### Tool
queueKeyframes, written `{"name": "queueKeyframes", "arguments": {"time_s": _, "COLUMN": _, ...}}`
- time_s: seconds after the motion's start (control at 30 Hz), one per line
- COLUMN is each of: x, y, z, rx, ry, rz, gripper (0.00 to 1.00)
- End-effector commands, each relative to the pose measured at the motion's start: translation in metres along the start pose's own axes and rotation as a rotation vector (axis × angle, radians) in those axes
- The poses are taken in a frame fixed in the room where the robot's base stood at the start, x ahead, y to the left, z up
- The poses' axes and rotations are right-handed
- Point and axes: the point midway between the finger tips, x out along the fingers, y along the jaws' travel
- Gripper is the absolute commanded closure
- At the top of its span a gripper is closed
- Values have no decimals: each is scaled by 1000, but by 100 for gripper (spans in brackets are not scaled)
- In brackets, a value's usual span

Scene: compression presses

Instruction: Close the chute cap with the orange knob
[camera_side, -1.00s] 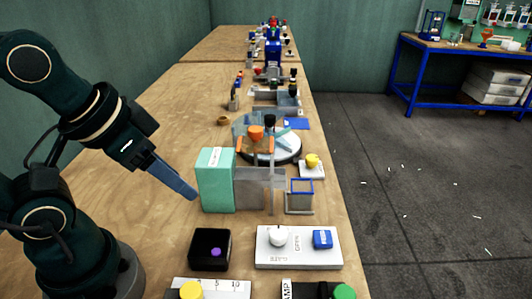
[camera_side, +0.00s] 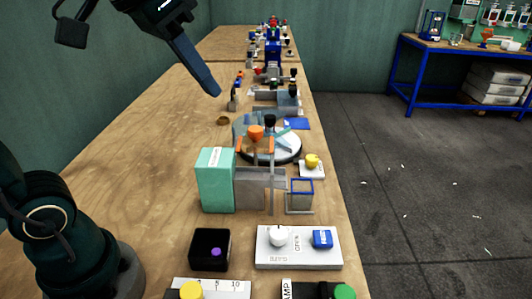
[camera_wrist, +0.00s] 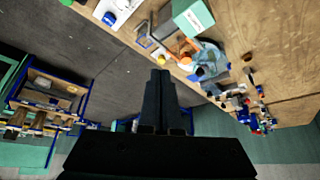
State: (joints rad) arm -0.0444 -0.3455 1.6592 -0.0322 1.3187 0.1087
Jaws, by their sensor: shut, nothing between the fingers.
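The orange knob (camera_side: 256,132) stands on the clear-walled machine beside the mint-green box (camera_side: 218,181). Orange panels (camera_side: 264,146) sit just below the knob; I cannot tell which part is the chute cap or whether it stands open. Orange parts of this machine also show in the wrist view (camera_wrist: 187,62). My gripper (camera_side: 217,94) is shut and empty, in the air above the table, behind and left of the knob and apart from it. Its closed fingers show in the wrist view (camera_wrist: 160,76).
A yellow knob (camera_side: 312,160) is to the right. A white switch panel (camera_side: 265,257) and a black box (camera_side: 208,264) lie in front. The table's left side is clear.

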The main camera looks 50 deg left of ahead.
Motion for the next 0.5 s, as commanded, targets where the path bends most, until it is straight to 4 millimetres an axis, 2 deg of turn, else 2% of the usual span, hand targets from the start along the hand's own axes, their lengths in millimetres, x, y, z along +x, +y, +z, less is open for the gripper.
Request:
{"name": "queueKeyframes", "arguments": {"time_s": 0.03, "x": -1, "y": -3, "z": -15, "rx": -1, "ry": -3, "rz": -1, "gripper": 100}}
{"name": "queueKeyframes", "arguments": {"time_s": 0.1, "x": -2, "y": -7, "z": -33, "rx": 2, "ry": -7, "rz": -2, "gripper": 100}}
{"name": "queueKeyframes", "arguments": {"time_s": 0.27, "x": 2, "y": -17, "z": -69, "rx": 3, "ry": -20, "rz": -3, "gripper": 100}}
{"name": "queueKeyframes", "arguments": {"time_s": 0.5, "x": 32, "y": -38, "z": -112, "rx": -2, "ry": -49, "rz": -5, "gripper": 100}}
